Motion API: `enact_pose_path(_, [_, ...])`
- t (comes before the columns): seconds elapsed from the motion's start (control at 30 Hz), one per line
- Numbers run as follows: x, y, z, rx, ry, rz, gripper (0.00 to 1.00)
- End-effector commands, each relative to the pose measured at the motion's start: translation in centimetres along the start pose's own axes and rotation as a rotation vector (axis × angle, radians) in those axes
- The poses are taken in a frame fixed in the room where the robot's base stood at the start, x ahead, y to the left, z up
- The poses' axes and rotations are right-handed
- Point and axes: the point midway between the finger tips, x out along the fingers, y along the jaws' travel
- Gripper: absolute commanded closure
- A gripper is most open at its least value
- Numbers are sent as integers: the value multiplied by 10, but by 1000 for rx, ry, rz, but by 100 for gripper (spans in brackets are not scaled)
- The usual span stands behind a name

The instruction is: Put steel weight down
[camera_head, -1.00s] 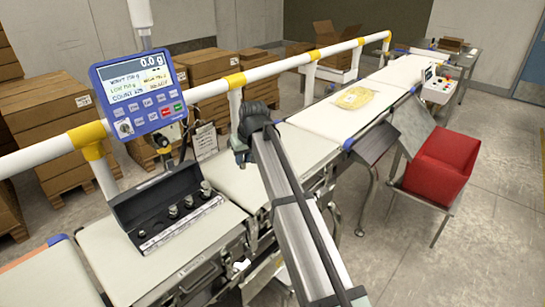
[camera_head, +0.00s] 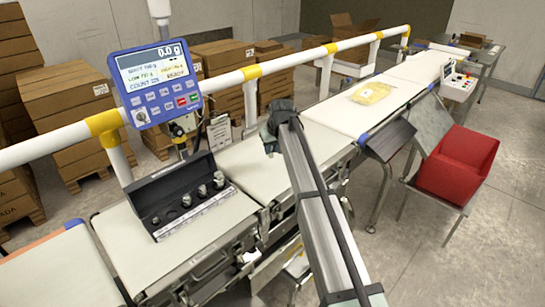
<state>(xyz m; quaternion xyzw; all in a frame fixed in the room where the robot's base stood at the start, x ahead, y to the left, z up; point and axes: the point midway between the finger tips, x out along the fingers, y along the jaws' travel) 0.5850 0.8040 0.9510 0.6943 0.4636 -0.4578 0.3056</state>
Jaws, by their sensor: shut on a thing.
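My gripper (camera_head: 269,146) is at the far end of my arm, above the middle white belt section (camera_head: 237,165). Its jaws are shut on the steel weight, but the arm's end and the small size hide the weight, so I cannot tell whether it touches the belt. An open black case (camera_head: 165,186) stands on the nearer belt section to the left. Several steel weights (camera_head: 202,190) stand in a row in it. The blue display (camera_head: 160,85) above reads 0.0 g.
A white rail (camera_head: 215,83) with yellow joints runs behind the belts. A yellow package (camera_head: 370,93) lies on the farther belt. A red bin (camera_head: 458,165) stands to the right. Stacked cardboard boxes (camera_head: 68,100) are behind the rail.

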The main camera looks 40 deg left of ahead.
Motion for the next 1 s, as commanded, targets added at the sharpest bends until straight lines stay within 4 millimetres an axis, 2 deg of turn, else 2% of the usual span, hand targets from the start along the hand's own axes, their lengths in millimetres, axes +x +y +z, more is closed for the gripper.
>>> enact_pose_path(0.4, [37, 0, 16, 0, 0, 0, 100])
enact_pose_path(0.8, [40, 0, 17, 0, 1, 0, 100])
enact_pose_path(0.83, [40, 0, 17, 0, 1, 0, 77])
enact_pose_path(1.0, [40, 0, 17, 0, 1, 0, 61])
